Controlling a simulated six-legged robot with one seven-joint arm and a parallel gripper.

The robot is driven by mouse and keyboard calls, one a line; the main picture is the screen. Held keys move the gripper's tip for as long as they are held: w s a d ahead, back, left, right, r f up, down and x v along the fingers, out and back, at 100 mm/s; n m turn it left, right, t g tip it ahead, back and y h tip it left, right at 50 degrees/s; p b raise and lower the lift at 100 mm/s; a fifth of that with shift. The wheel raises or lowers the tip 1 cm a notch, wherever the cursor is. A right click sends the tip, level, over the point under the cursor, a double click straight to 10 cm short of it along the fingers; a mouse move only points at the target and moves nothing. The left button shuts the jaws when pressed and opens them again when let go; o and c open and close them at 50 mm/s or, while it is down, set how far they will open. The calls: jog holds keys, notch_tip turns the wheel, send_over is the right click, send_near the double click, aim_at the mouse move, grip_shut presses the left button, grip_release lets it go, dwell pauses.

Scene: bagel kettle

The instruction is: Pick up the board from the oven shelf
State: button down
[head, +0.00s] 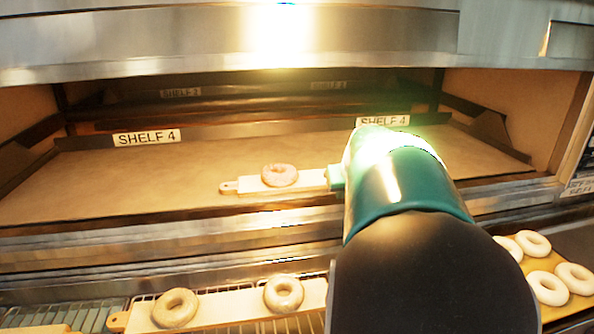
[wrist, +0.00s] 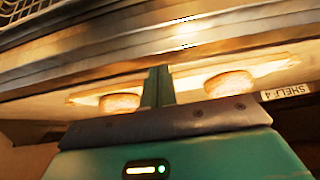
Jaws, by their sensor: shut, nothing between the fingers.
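The wooden board (head: 309,180) lies on the oven shelf near its front edge, with its small handle pointing left in the head view. A bagel (head: 280,175) sits on it; a second bagel (wrist: 230,83) shows on it in the wrist view, hidden behind my arm in the head view. My gripper (wrist: 158,86) is shut and empty. Its fingers overlap the board (wrist: 180,84) in the wrist view, between the two bagels. In the head view, my gripper (head: 335,177) is mostly covered by my arm. I cannot tell whether the fingers touch the board.
The oven shelf (head: 90,190) is bare around the board, with SHELF 4 labels (head: 147,138) behind. A metal hood edge (head: 200,62) runs above the opening. Below, another board (head: 228,306) with bagels rests on a wire rack. More pale bagels (head: 547,287) lie on a board at lower right.

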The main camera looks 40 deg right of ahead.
jog(key=w+d, duration=0.2)
jog(key=w, duration=0.1)
jog(key=w+d, duration=0.2)
jog(key=w, duration=0.2)
jog(key=w+d, duration=0.2)
jog(key=w, duration=0.1)
jog(key=shift+w+f, duration=0.25)
jog(key=shift+f, duration=0.15)
jog(key=shift+s+f, duration=0.15)
jog(key=shift+f, duration=0.3)
jog(key=shift+s+f, duration=0.1)
jog(key=shift+f, duration=0.05)
jog(key=s+a, duration=0.2)
jog(key=s, duration=0.1)
jog(key=s+a, duration=0.1)
jog(key=s, duration=0.1)
jog(key=shift+s+a, duration=0.15)
jog(key=shift+s, duration=0.15)
jog(key=shift+w, duration=0.1)
jog(key=shift+w+r, duration=0.1)
jog(key=shift+r, duration=0.7)
